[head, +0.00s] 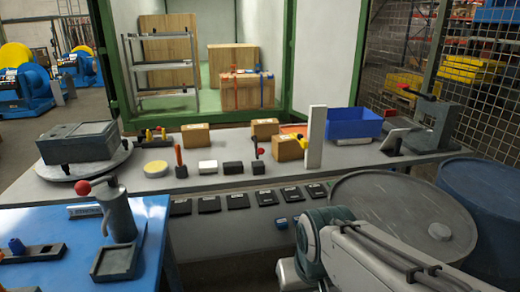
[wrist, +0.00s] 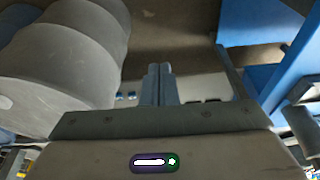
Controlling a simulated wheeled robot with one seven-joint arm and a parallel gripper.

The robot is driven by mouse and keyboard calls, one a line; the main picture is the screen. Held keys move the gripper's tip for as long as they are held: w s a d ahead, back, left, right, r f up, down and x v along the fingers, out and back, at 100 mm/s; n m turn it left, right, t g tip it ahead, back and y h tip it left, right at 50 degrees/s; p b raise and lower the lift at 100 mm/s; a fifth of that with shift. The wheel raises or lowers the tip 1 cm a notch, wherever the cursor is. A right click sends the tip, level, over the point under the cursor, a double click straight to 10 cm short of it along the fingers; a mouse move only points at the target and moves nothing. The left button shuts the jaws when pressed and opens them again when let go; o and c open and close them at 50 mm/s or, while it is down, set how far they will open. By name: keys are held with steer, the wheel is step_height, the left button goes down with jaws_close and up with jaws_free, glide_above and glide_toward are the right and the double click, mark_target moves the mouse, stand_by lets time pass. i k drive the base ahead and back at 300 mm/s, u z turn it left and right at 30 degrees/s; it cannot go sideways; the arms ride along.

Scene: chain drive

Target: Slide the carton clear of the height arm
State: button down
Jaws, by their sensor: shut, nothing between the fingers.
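Several small brown cartons stand on the grey bench in the head view: one at left (head: 195,137), one at the back (head: 265,128), and one at right (head: 288,148) beside a white upright post (head: 316,138). Small red-ended parts show close to the right carton. I cannot tell which part is the height arm or whether it touches a carton. My gripper (wrist: 158,70) is shut and empty in the wrist view, with its fingers together. It is away from the cartons, and its fingertips are not clear in the head view.
A blue bin (head: 353,124) stands right of the post. A grey box (head: 78,142) sits on a round plate at left. A blue table (head: 50,225) with a red-knobbed press (head: 118,212) is at front left.

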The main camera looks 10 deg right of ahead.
mark_target(284, 148)
steer(key=i, duration=0.95)
